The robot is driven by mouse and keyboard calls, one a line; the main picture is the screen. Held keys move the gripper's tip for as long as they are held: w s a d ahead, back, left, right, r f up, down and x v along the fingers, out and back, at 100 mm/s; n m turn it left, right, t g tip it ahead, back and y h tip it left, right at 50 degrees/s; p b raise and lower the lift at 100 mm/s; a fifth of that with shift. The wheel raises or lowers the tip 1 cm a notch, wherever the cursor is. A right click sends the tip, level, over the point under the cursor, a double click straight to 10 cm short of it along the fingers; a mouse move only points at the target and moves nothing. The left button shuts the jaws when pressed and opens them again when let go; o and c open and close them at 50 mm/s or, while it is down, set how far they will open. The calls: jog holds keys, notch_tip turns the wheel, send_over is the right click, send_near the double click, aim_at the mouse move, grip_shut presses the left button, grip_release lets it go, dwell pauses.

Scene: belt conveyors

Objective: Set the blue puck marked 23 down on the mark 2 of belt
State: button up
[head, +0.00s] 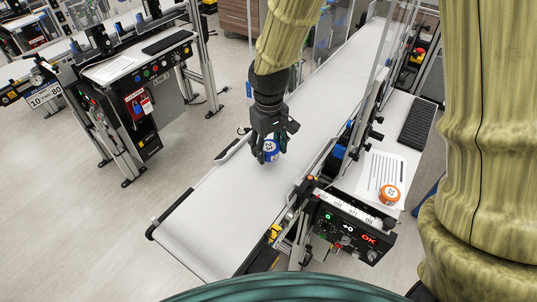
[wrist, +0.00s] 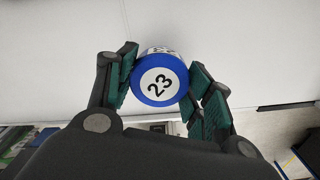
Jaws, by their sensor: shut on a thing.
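The blue puck marked 23 (head: 270,151) is held between the fingers of my gripper (head: 271,146), over the white belt (head: 215,225). In the wrist view my gripper (wrist: 161,85) is shut on the puck (wrist: 158,82), with green pads on its left and right sides. White belt surface (wrist: 50,60) shows behind the puck. I cannot tell the height of the puck above the belt. I cannot make out a mark 2 on the belt in either view.
A control box (head: 345,228) with a lit display stands at the belt's right side. An orange puck (head: 389,194) lies on the side shelf near a paper sheet (head: 379,172) and a keyboard (head: 418,124). Another conveyor station (head: 135,75) stands left. The near belt is clear.

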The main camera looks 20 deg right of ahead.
aim_at(269, 157)
jog(key=shift+f+p, duration=0.55)
jog(key=shift+f, duration=1.4)
jog(key=shift+f, duration=0.1)
jog(key=o, duration=1)
jog(key=shift+o, duration=0.2)
jog(key=shift+r+b, duration=1.8)
jog(key=shift+r, duration=4.35)
